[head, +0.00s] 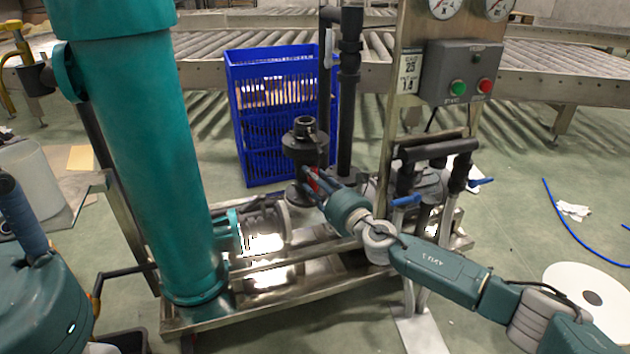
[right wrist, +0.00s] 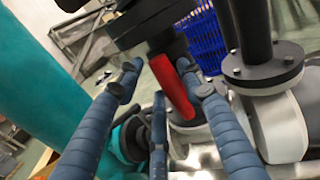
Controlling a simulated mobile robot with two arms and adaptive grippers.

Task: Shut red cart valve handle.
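The red valve handle (right wrist: 175,88) is a short red bar below a dark valve body (right wrist: 150,25) in the right wrist view. In the head view only a bit of the red handle (head: 313,180) shows, under the black valve (head: 305,140) on the cart. My right gripper (head: 308,182) is at the handle. In the right wrist view its blue fingers (right wrist: 165,85) are spread, with the handle between them; I see no clear closed grip. Part of my left gripper (head: 20,215), a blue ribbed finger on a teal body, shows at the left edge; its fingertips are not clear.
A large teal cylinder (head: 145,150) stands on the metal cart frame (head: 190,318), left of the valve. A blue crate (head: 245,130) is behind the valve. A grey control box (head: 460,72) and black pipes (head: 349,100) stand close to its right. A white disc (head: 575,285) lies at right.

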